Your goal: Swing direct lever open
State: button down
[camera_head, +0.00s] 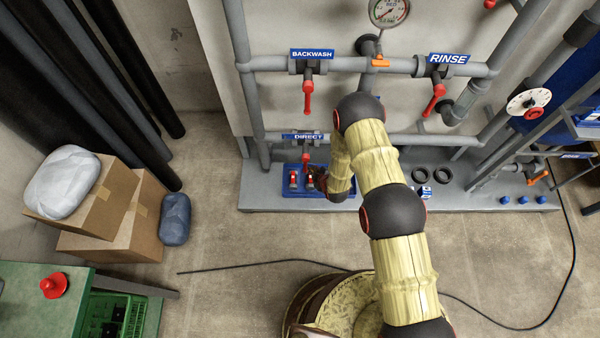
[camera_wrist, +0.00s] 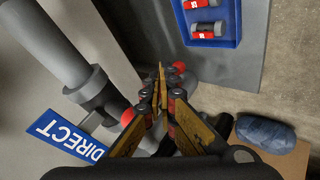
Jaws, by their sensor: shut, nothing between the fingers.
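The direct lever (camera_head: 306,156) is a red handle hanging down from its valve on the lower grey pipe, below the blue DIRECT label (camera_head: 303,136). The label also shows in the wrist view (camera_wrist: 65,135), at lower left. My gripper (camera_head: 316,174) is just right of the lever's lower end in the head view. Its fingers (camera_wrist: 160,78) are shut and empty in the wrist view. Red parts that look like the lever show on both sides of the fingers, one rounded end (camera_wrist: 179,67) just right of the tips. The fingers hide the rest; I cannot tell whether they touch it.
A blue tray (camera_head: 289,193) with red-and-grey fittings lies on the ledge below the lever. The backwash lever (camera_head: 307,97) and rinse lever (camera_head: 433,99) hang above. Black rings (camera_head: 418,174) lie to the right. Cardboard boxes (camera_head: 120,205) stand at left; floor between is clear except a cable.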

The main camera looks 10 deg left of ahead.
jog(key=s+a+f+n+t+y+b, duration=0.1)
jog(key=s+a+f+n+t+y, duration=0.1)
jog(key=s+a+f+n+y, duration=0.3)
jog(key=s+n+t, duration=0.1)
jog(key=s+d+r+n+t+y, duration=0.1)
jog(key=s+r+n+t, duration=0.1)
jog(key=t, duration=0.1)
jog(key=shift+s+d+y+b, duration=0.2)
jog(key=shift+s+y+b, duration=0.05)
jog(key=shift+y+b, duration=0.1)
jog(key=w+a+b, duration=0.2)
jog(key=w+b, duration=0.3)
jog(key=w, duration=0.2)
jog(key=shift+w+a, duration=0.3)
jog(key=shift+w, duration=0.05)
